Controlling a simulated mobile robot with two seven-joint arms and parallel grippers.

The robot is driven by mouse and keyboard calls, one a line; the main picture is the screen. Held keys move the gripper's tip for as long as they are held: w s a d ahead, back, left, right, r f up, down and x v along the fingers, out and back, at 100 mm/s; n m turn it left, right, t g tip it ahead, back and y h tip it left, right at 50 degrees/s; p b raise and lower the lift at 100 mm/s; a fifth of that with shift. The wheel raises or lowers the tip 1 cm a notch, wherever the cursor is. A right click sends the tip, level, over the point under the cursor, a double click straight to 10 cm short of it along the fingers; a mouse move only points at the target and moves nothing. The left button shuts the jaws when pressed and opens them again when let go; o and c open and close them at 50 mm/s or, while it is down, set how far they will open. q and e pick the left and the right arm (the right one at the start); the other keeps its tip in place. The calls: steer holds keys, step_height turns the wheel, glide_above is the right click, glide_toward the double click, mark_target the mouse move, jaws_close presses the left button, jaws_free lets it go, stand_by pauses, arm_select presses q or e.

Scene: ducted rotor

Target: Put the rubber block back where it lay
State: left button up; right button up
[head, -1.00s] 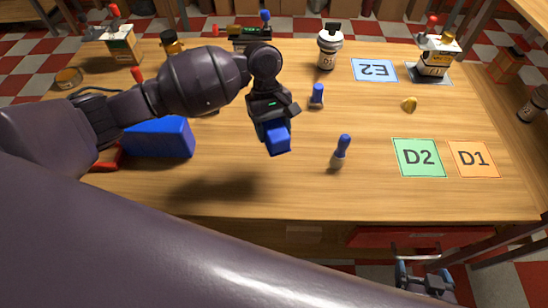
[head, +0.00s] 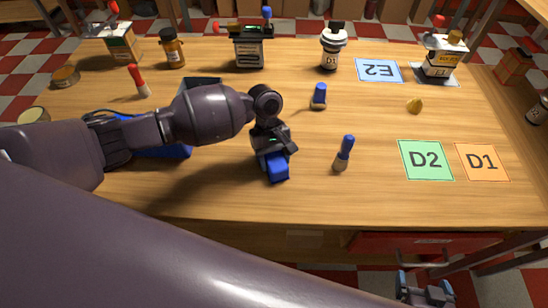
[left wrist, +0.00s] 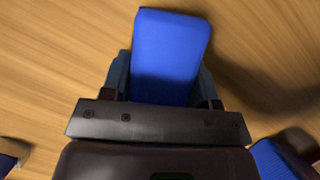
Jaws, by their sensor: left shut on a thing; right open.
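The blue rubber block (head: 277,172) is held by my left gripper (head: 273,158) over the front middle of the wooden table. In the left wrist view, the block (left wrist: 170,55) sits between the two fingers and sticks out past them. Its shadow lies on the wood to the right there. I cannot tell whether its lower end touches the table. My right gripper (head: 425,291) is open and empty, low at the right, off the table's front edge.
A blue-handled tool (head: 344,153) stands right of the block, and another (head: 319,96) behind it. A blue bin (head: 180,152) is partly hidden under my left arm. Label cards D2 (head: 426,174), D1 (head: 482,175) and E2 (head: 379,71) lie right.

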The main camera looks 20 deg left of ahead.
arm_select(q)
steer(key=shift+r, duration=0.15)
arm_select(e)
steer(key=shift+s, duration=0.15)
arm_select(q)
steer(key=o, duration=1.1)
steer(key=shift+o, duration=0.2)
arm_select(e)
steer(key=shift+s+f, duration=0.15)
steer(key=shift+s, duration=0.15)
arm_select(q)
steer(key=shift+w+a+r, duration=0.1)
steer(key=shift+w+r, duration=0.05)
steer(key=shift+r, duration=0.15)
steer(key=p+v, duration=0.1)
steer(key=v, duration=0.9)
steer(key=shift+p, duration=0.35)
steer(key=shift+w+a+r, duration=0.1)
steer(key=shift+a+r, duration=0.05)
steer(key=shift+r, duration=0.5)
arm_select(e)
steer(key=shift+w+r, duration=0.25)
steer(key=shift+r, duration=0.95)
